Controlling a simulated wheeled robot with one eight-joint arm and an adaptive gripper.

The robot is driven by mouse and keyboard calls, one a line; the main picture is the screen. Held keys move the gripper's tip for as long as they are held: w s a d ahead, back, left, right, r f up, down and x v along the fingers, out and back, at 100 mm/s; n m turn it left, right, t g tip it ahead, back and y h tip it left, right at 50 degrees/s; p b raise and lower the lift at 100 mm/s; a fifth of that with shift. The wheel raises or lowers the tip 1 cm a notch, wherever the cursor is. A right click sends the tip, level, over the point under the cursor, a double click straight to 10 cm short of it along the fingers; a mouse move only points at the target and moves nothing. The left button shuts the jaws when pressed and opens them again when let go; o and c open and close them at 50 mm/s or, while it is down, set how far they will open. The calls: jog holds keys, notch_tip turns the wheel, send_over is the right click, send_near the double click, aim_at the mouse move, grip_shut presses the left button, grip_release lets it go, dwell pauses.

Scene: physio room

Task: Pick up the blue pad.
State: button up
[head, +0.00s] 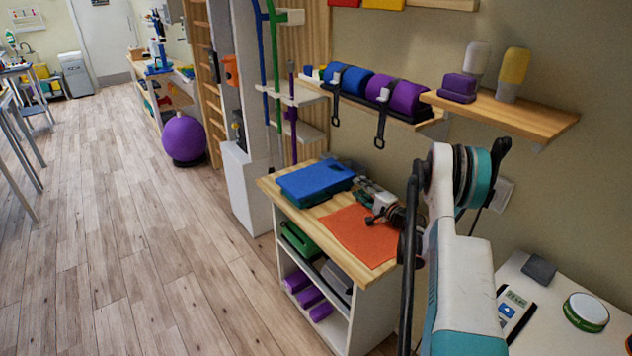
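The blue pad (315,180) lies flat on the wooden top of a low white cabinet, towards its back left. My arm comes in from the right, and my gripper (368,202) is over the cabinet top, just right of the pad. It seems apart from the pad. The fingers are small and partly hidden by my own wrist, so I cannot tell whether they are open.
An orange cloth (350,238) lies in front of the pad on the cabinet top (290,205). Shelves below hold purple rolls (309,292) and a green item (300,238). A wall shelf (530,112) with rolls and bottles hangs above. The floor (150,250) at left is clear.

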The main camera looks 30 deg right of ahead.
aim_at(349, 179)
jog(key=w, duration=0.1)
jog(key=w+b, duration=0.1)
jog(key=w, duration=0.1)
jog(key=w+b, duration=0.1)
jog(key=shift+w+a+f, duration=0.1)
jog(key=shift+w+a, duration=0.25)
jog(key=shift+w, duration=0.5)
jog(key=shift+r, duration=0.2)
grip_shut()
